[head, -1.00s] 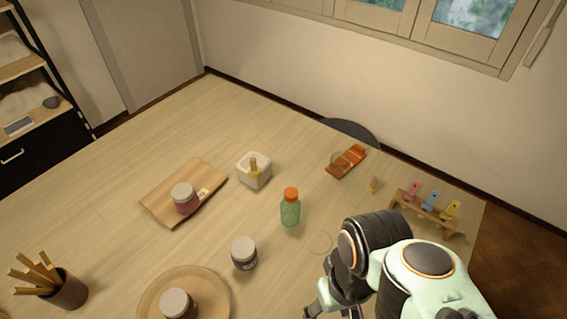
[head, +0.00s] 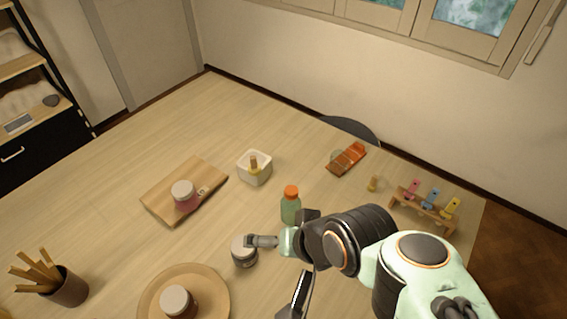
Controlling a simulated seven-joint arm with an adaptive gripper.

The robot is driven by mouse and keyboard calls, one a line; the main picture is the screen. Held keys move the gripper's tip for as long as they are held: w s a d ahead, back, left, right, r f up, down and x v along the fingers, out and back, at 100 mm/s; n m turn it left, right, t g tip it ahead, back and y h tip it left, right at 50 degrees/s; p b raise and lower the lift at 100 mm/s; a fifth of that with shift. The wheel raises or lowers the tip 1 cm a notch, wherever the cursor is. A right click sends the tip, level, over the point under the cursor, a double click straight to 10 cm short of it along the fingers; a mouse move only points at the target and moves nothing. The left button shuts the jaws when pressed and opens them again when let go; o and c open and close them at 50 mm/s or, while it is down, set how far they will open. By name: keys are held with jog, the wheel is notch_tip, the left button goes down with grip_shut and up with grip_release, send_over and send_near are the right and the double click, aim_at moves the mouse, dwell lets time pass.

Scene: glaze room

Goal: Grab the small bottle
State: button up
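A green bottle with an orange cap (head: 290,204) stands upright on the table, its lower right side hidden by my arm. Smaller bottles also show: a tiny yellow one (head: 373,184) stands alone left of the rack, and another yellow one (head: 254,164) is in a white square holder (head: 262,179). Pink, blue and yellow ones (head: 431,198) sit in a wooden rack (head: 420,215). My gripper (head: 275,266) is open, its fingers spread, in front of the green bottle. One finger overlaps the grey-lidded dark jar (head: 244,257) in the picture; whether they touch I cannot tell.
A wooden board (head: 160,206) bears a pink jar (head: 186,196). A round wooden plate (head: 213,290) with a lidded jar (head: 176,302) is at the front. A brush pot (head: 68,290) stands front left. An orange holder (head: 347,160) lies at the back. The back left table is clear.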

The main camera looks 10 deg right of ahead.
jog(key=w+a+r+m+t+y, duration=0.25)
jog(key=w+a+m+y, duration=0.3)
jog(key=w+a, duration=0.3)
jog(key=m+t+h, duration=0.3)
jog(key=m+t, duration=0.4)
jog(key=m, duration=1.4)
send_over(291, 207)
jog(key=a, duration=0.2)
notch_tip(291, 207, down, 14)
jog(key=s+d+f+m, duration=0.1)
jog(key=f, duration=0.2)
jog(key=s+d+f+m+g+h, duration=0.1)
jog(key=f+m, duration=0.1)
jog(key=f, duration=0.2)
jog(key=s+d+f+m, duration=0.1)
jog(key=s+f, duration=0.1)
jog(key=f, duration=0.1)
jog(key=shift+d+f+g+h, duration=0.25)
jog(key=shift+f+g+h, duration=0.05)
jog(key=shift+g+h, duration=0.05)
jog(key=shift+w+d+f+m, duration=0.1)
jog(key=shift+d+f+m, duration=0.15)
jog(key=shift+m, duration=0.1)
jog(key=x, duration=0.6)
jog(key=shift+w, duration=0.25)
jog(key=c, duration=1.3)
